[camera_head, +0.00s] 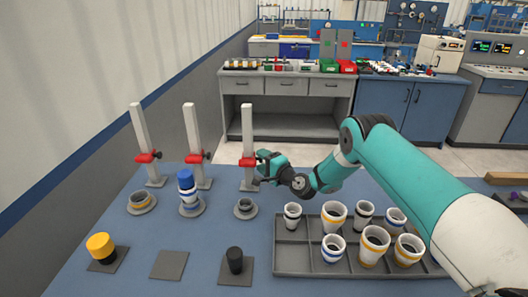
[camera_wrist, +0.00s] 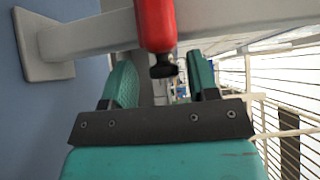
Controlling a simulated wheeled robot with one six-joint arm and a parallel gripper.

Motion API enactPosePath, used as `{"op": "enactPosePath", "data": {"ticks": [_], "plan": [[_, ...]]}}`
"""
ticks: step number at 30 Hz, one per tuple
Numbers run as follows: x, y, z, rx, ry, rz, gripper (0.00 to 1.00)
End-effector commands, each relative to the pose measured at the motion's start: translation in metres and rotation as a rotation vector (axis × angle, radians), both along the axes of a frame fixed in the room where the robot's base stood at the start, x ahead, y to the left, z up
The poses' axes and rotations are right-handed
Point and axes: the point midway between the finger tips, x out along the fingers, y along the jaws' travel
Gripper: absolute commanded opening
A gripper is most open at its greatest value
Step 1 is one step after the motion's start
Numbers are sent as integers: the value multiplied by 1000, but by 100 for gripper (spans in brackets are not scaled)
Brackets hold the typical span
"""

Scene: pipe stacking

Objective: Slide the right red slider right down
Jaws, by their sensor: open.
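The right red slider (camera_head: 247,162) sits partway up the right white post (camera_head: 247,130), at about mid-height. In the wrist view the red slider (camera_wrist: 155,22) shows at the top centre, with its black knob (camera_wrist: 163,69) pointing toward my gripper. My gripper (camera_head: 261,164) is beside the slider, on its right. In the wrist view its two fingers (camera_wrist: 160,62) are apart, one on each side of the knob. Whether either finger touches the knob cannot be told. The post (camera_wrist: 95,36) runs sideways in this view, its foot plate at the left.
Two more posts with red sliders (camera_head: 148,157) (camera_head: 197,157) stand to the left. A ring holder (camera_head: 245,209) lies before the right post. Stacked pipes (camera_head: 187,187) stand before the middle one. A grey tray (camera_head: 290,258) of several cups is at the right.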

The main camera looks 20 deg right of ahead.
Motion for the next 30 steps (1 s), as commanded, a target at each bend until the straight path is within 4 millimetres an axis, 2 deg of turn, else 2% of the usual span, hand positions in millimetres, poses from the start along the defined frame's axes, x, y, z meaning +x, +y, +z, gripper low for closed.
{"op": "enactPosePath", "data": {"ticks": [5, 21, 24, 30], "plan": [[1, 0, 24, 1, -4, 0, 54], [0, 0, 163, 2, -11, 0, 54], [0, 0, 181, 1, -12, 0, 54], [0, 0, 201, 4, -12, -1, 54]]}}
